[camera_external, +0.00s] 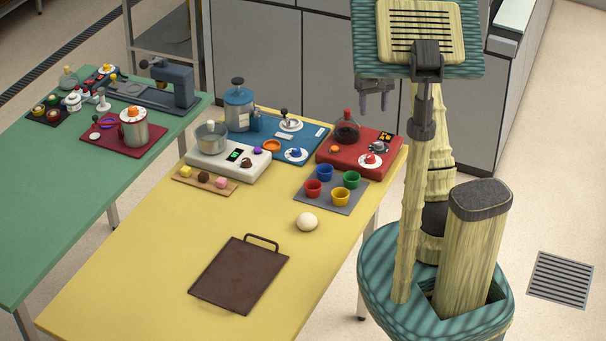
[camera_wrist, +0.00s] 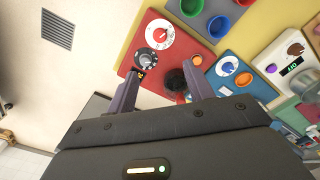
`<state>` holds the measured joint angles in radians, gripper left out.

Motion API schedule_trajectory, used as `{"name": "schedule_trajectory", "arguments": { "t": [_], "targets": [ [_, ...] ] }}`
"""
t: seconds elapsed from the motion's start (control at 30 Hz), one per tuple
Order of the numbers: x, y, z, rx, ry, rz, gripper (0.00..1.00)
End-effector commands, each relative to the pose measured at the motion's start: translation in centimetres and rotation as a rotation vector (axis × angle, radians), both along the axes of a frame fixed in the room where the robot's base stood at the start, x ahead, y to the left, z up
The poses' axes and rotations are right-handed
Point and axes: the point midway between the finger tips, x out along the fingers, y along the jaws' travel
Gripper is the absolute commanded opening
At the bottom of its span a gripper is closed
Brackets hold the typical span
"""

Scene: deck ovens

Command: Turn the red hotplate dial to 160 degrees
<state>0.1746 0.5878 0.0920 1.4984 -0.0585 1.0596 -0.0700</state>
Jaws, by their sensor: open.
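The red hotplate (camera_external: 338,152) sits at the far right corner of the yellow table, with a dark-filled flask (camera_external: 346,131) on it. Its red dial (camera_external: 370,160) is a red knob on a white scale disc at the front. In the wrist view the red dial (camera_wrist: 159,34) is near the top of the red hotplate (camera_wrist: 187,48), above a black knob (camera_wrist: 146,60). The scale figures are too small to read. My gripper (camera_external: 374,103) is open and empty, above the hotplate. In the wrist view my gripper's fingers (camera_wrist: 161,90) are apart, below the dial and not touching it.
A small lit display (camera_external: 386,136) is beside the black knob. A blue unit (camera_external: 268,137) and a white unit (camera_external: 225,165) stand to the left. Several coloured cups stand on a grey mat (camera_external: 323,203) in front. A dough ball (camera_external: 307,222) and brown tray (camera_external: 238,275) lie nearer.

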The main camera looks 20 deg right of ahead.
Motion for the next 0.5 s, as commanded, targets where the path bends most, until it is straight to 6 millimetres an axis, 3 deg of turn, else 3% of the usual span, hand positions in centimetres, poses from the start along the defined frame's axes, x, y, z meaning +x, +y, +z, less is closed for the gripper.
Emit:
{"name": "schedule_trajectory", "arguments": {
  "t": [0.27,0.5],
  "targets": [
    [0.0,0.0,-0.8,0.000,0.001,-0.001,0.52],
    [-0.1,0.0,-4.3,0.001,0.004,-0.001,0.52]
  ]
}}
